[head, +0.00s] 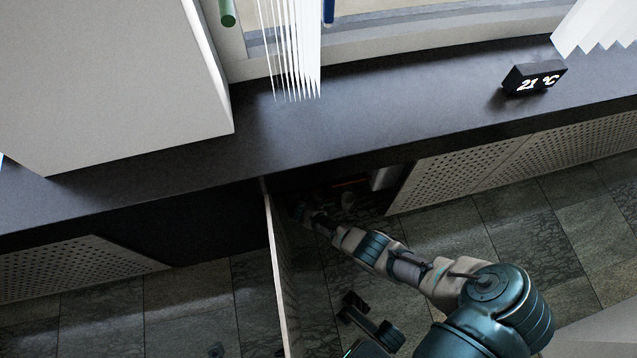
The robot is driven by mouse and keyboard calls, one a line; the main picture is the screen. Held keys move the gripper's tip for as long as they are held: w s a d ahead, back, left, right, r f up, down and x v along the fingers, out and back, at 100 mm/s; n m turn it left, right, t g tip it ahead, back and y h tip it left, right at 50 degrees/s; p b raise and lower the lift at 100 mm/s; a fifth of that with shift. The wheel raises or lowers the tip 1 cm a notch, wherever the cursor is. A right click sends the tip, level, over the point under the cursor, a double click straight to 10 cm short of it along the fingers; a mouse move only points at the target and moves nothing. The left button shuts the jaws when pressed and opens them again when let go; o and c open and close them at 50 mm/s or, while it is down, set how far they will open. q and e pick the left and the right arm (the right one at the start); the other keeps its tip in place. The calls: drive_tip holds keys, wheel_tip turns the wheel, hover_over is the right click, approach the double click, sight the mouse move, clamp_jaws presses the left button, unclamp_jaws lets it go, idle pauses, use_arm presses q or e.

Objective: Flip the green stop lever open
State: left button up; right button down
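I cannot make out a green stop lever in the head view. The open space under the dark counter is deep in shadow. My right arm reaches from the lower right into this space, past an open cabinet door (283,270). My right gripper (304,214) is at its far end, low in the shadow beside the door. It is too dark and small to show whether its fingers are open or hold anything. A thin orange-red strip (350,183) and a pale grey cylinder-like part (384,178) show in the opening. My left gripper does not show.
The dark counter (400,110) overhangs the opening. A large pale box-like body (110,80) stands on it at left. Perforated panels (460,175) flank the opening. Tiled floor (560,240) is clear at right.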

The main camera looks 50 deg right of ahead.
drive_tip(key=shift+a+r, duration=0.1)
idle(0.3)
drive_tip(key=v, duration=0.7)
idle(0.6)
